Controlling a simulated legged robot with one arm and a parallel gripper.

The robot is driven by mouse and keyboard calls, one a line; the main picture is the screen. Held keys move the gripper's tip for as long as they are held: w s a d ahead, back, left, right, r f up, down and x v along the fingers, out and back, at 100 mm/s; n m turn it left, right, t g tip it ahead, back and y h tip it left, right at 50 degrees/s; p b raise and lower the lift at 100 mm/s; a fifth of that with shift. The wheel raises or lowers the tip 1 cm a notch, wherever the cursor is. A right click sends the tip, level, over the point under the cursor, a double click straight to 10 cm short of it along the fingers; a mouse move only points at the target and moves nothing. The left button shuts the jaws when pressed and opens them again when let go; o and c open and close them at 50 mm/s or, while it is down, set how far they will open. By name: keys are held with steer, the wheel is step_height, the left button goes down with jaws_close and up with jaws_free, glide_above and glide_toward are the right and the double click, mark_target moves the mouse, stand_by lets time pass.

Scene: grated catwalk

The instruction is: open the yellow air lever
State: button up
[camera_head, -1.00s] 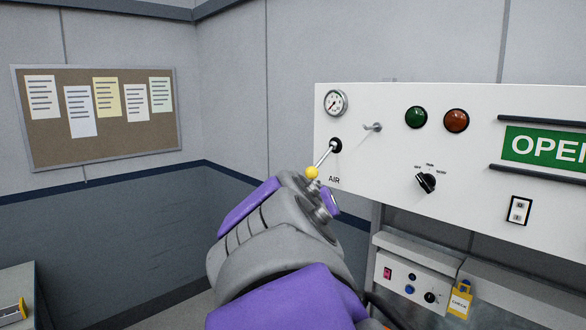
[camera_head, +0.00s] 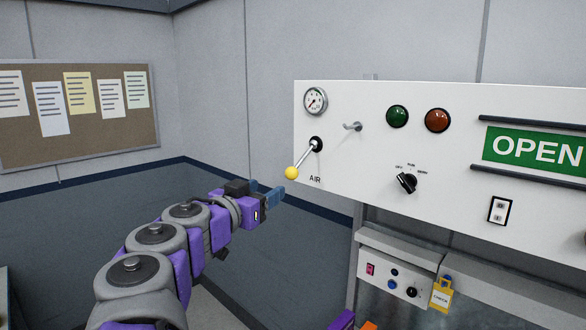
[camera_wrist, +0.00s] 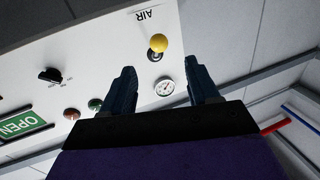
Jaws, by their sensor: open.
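The air lever has a yellow ball knob (camera_head: 291,173) on a thin metal rod. It points down and left from its dark pivot on the white panel (camera_head: 340,205), beside the word AIR. My gripper (camera_head: 273,192) is just below and left of the knob in the head view, apart from it. In the wrist view the yellow knob (camera_wrist: 160,45) shows beyond the tips of my open gripper (camera_wrist: 160,72), roughly between the two dark fingers. Nothing is between the fingers.
A pressure gauge (camera_head: 315,100) sits above the lever. A grey peg (camera_head: 352,126) sticks out to its right. Green (camera_head: 397,116) and red (camera_head: 437,120) lamps, a black rotary knob (camera_head: 406,183) and an OPEN sign (camera_head: 537,149) are further right. The space left of the panel is clear.

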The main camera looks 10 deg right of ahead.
mark_target(288, 176)
steer(key=p+x, duration=0.7)
steer(key=x, duration=0.6)
steer(key=shift+r, duration=0.1)
steer(key=shift+w+d+p, duration=0.35)
steer(key=shift+w+d, duration=0.05)
steer(key=shift+w, duration=0.2)
steer(key=shift+c, duration=0.3)
steer(key=c, duration=0.9)
